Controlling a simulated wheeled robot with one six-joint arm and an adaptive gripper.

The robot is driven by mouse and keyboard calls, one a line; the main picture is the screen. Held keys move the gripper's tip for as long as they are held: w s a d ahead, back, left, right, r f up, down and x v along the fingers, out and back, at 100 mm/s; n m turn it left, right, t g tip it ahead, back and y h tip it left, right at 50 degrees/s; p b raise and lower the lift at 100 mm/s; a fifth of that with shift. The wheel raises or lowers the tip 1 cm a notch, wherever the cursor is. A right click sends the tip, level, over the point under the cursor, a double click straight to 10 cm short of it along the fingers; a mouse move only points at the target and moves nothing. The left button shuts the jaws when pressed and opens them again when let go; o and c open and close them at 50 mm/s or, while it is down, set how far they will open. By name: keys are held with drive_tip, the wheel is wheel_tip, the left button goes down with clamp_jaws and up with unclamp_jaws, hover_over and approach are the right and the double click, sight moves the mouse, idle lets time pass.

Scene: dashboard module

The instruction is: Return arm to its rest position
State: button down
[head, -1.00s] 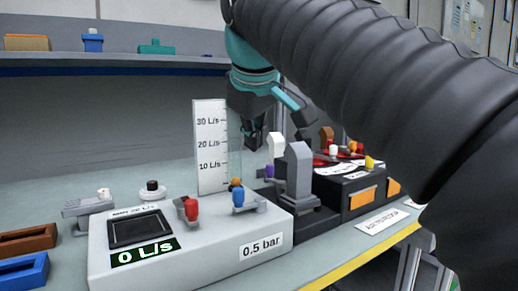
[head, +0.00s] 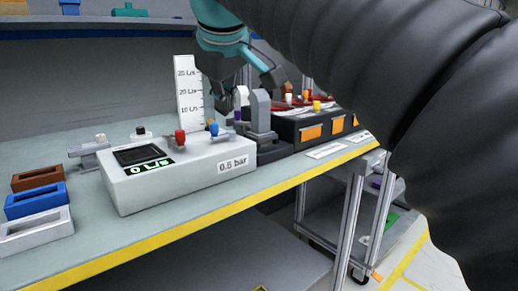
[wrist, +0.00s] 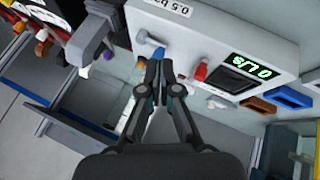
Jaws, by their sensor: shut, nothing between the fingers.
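My gripper (head: 226,104) is shut and empty, in front of the flow scale in the head view. In the wrist view its closed fingertips (wrist: 159,68) point toward the blue lever on the white module; whether they touch it I cannot tell. My arm with its black sleeve crosses the upper right of the head view. The white dashboard module (head: 165,187) stands on the bench, its display (head: 150,167) reading 0 L/s. A red lever (head: 180,138) and a blue lever (head: 214,129) stand on its top.
A grey upright block (head: 261,112) and a black box with orange panels (head: 312,131) stand right of the module. Brown, blue and white trays (head: 36,195) lie at the left. A shelf (head: 100,29) runs behind. A cart (head: 345,215) stands below right.

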drive_tip(key=s+d+f+m, duration=0.3)
drive_tip(key=d+f, duration=0.4)
drive_tip(key=f, duration=0.1)
drive_tip(key=s+d+f+m, duration=0.2)
drive_tip(key=s+d+f, duration=0.1)
drive_tip(key=d+f, duration=0.4)
drive_tip(key=s+d+f+m, duration=0.2)
drive_tip(key=s+f, duration=0.3)
drive_tip(key=f, duration=0.4)
drive_tip(key=s+d+f+m+g+h, duration=0.1)
drive_tip(key=s+d+f+m, duration=0.2)
drive_tip(key=f, duration=0.7)
drive_tip(key=s+d, duration=0.2)
drive_tip(key=s, duration=0.1)
drive_tip(key=shift+s+d+f+m+g, duration=0.15)
drive_tip(key=shift+s+d+m+g, duration=0.05)
drive_tip(key=shift+d+m+g, duration=0.1)
